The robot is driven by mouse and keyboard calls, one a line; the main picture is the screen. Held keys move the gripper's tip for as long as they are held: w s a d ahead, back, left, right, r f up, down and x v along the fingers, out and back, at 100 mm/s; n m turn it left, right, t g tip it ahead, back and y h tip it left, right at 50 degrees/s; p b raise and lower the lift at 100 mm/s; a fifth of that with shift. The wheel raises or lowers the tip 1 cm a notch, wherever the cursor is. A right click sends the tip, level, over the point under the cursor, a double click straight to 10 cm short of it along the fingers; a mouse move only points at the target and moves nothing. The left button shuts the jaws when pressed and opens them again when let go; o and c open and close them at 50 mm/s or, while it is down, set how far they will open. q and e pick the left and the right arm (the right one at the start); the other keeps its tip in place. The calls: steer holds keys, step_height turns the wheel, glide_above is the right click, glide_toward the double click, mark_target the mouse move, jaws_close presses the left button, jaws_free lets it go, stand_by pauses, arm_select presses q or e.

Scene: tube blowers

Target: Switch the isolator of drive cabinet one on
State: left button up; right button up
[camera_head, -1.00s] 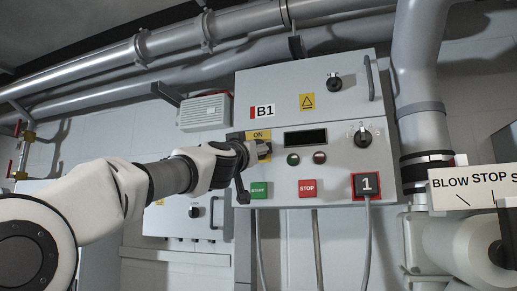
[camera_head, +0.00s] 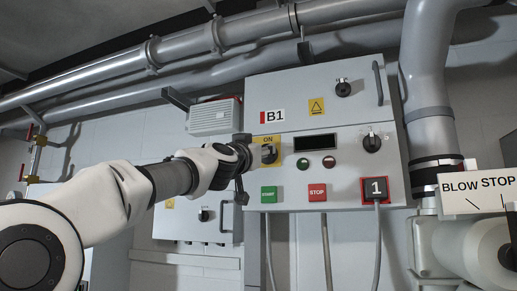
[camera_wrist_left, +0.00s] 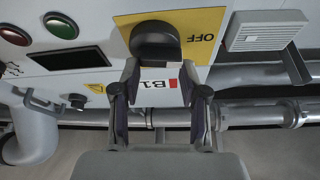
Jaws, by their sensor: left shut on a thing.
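The grey cabinet (camera_head: 345,92), labelled B1, hangs on the wall in the head view. In the wrist view the plate (camera_wrist_left: 203,22) appears upside down with OFF readable, and the dark rounded handle (camera_wrist_left: 155,40) stands at the fingertips. My left gripper (camera_head: 252,158) reaches in from the left, shut on the handle; its two fingers also show in the wrist view (camera_wrist_left: 159,75). They partly hide the handle, so I cannot tell its exact angle.
Below the plate are a green START button (camera_head: 270,194) and a red STOP button (camera_head: 317,192). A plug marked 1 (camera_head: 376,188) with a cable is at the lower right. A thick pipe (camera_head: 428,80) stands to the right, and a smaller cabinet (camera_head: 195,222) hangs behind my arm.

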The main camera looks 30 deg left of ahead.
arm_select(q)
steer(key=shift+w+d+r+m+g+h+p, duration=0.15)
steer(key=shift+m+g+h+p, duration=0.75)
steer(key=shift+m, duration=2.4)
steer(key=shift+s+a+r+m+g+h+p, duration=0.15)
steer(key=shift+m+g+h, duration=0.35)
steer(key=shift+m+h, duration=1.85)
steer(key=shift+w+d+r+m+g+h+p, duration=0.2)
steer(key=shift+m+g+p, duration=0.45)
steer(key=shift+m, duration=3.6)
steer(key=o, duration=1.1)
steer(key=shift+w, duration=0.1)
steer(key=shift+o, duration=0.2)
steer(key=shift+w+a+f, duration=0.15)
steer(key=shift+a+f, duration=0.1)
steer(key=shift+f, duration=0.05)
